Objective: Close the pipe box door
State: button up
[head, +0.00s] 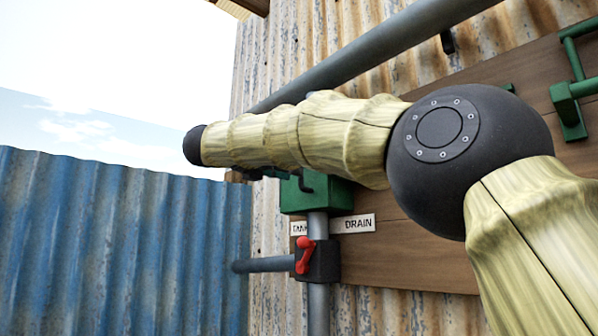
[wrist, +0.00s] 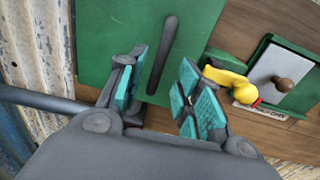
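A flat green panel (wrist: 110,38) fills the upper middle of the wrist view and looks like the pipe box door. A long dark bar handle (wrist: 164,50) runs along its face. My gripper (wrist: 161,76) is open, its teal-padded fingers on either side of the handle's line in the picture. I cannot tell whether they touch it. In the head view, a green box (head: 330,192) sits on a vertical pipe, partly hidden behind my arm. My gripper is mostly hidden there. How far the door stands open cannot be told.
A grey pipe (head: 380,57) runs diagonally above my arm. The wrist view shows a yellow part (wrist: 226,80) and a grey plate with a brown knob (wrist: 285,83) at right.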

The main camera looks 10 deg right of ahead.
jog(key=v, duration=0.7)
jog(key=shift+d, duration=0.1)
dwell(0.4)
